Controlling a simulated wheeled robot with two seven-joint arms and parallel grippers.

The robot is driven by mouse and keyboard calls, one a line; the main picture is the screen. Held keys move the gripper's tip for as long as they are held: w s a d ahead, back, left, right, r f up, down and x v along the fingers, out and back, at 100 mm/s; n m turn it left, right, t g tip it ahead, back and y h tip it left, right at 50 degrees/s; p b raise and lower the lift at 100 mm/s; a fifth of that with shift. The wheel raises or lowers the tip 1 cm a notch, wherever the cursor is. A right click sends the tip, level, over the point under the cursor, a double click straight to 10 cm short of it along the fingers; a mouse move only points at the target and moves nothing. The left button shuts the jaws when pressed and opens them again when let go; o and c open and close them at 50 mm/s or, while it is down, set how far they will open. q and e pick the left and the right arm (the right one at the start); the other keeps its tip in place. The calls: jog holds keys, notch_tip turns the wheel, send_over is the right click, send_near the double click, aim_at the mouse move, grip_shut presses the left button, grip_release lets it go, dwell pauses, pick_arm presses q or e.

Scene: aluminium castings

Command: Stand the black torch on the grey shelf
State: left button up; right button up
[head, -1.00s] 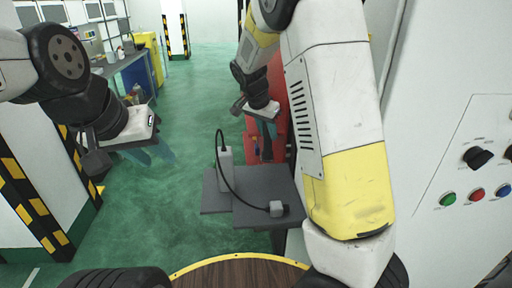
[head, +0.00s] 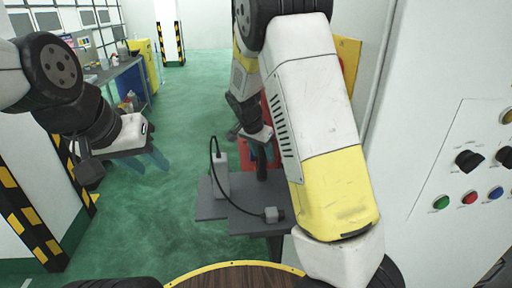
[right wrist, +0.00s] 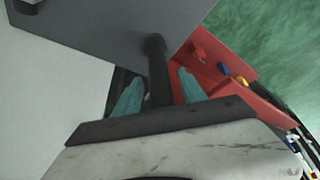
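The black torch (head: 262,162) is upright in my right gripper (head: 260,145), its lower end over the right part of the grey shelf (head: 240,222). In the right wrist view the torch (right wrist: 158,75) runs between the two teal fingers (right wrist: 160,92), its far end against the grey shelf surface (right wrist: 100,25). I cannot tell whether the torch touches the shelf. My left gripper (head: 140,158) hangs in the air at the left, its teal fingers apart and empty.
A light grey box with a black cable (head: 221,176) stands on the shelf, and its plug (head: 271,214) lies near the front edge. A red bin (right wrist: 235,85) with small coloured items is beside the shelf. A white panel with buttons (head: 468,198) is at the right.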

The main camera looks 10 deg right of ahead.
jog(key=v, duration=1.2)
jog(key=shift+r, duration=0.15)
